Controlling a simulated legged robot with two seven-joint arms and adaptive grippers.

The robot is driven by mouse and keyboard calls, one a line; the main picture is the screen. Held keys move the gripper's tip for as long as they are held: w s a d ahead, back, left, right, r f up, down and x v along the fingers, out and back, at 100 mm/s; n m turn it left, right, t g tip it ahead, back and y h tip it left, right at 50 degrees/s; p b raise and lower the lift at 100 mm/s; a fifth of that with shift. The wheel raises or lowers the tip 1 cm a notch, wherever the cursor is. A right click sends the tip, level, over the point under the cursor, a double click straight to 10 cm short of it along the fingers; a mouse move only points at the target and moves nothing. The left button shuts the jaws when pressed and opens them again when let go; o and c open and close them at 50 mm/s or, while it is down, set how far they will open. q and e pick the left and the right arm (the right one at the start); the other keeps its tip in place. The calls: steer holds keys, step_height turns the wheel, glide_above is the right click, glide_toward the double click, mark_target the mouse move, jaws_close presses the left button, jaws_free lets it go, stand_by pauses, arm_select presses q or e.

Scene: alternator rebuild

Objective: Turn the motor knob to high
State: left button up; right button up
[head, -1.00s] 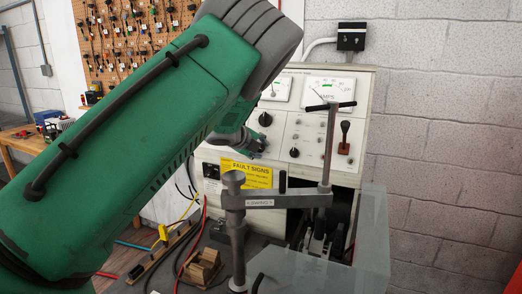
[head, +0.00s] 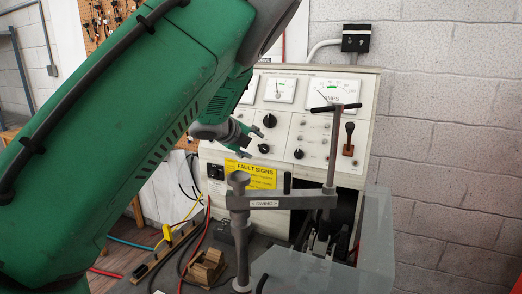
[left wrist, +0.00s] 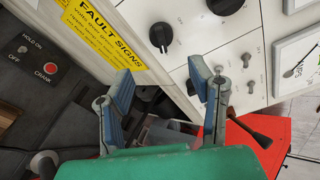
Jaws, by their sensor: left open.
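The white test-bench panel (head: 330,130) carries two black round knobs, an upper one (head: 270,120) and a lower one (head: 298,154). Their labels are too small to read, so I cannot tell which is the motor knob. My left gripper (head: 255,141) is in front of the panel's left part, left of the lower knob. In the left wrist view, my left gripper (left wrist: 162,92) is open with empty space between its blue-grey fingers. A black knob (left wrist: 160,37) lies beyond the fingertips, apart from them. Another knob (left wrist: 225,5) is cut by the top edge. My right gripper is not in view.
A clamp stand with a T-handle (head: 331,145) rises in front of the panel. A clear guard (head: 370,240) stands at right. A yellow fault sign (head: 250,176) is below my gripper. Small toggle switches (left wrist: 247,60) and a lever (head: 349,138) sit on the panel.

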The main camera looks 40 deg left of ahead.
arm_select(q)
steer(key=v, duration=0.5)
steer(key=shift+f, duration=0.1)
steer(key=shift+f, duration=0.1)
stand_by(0.4)
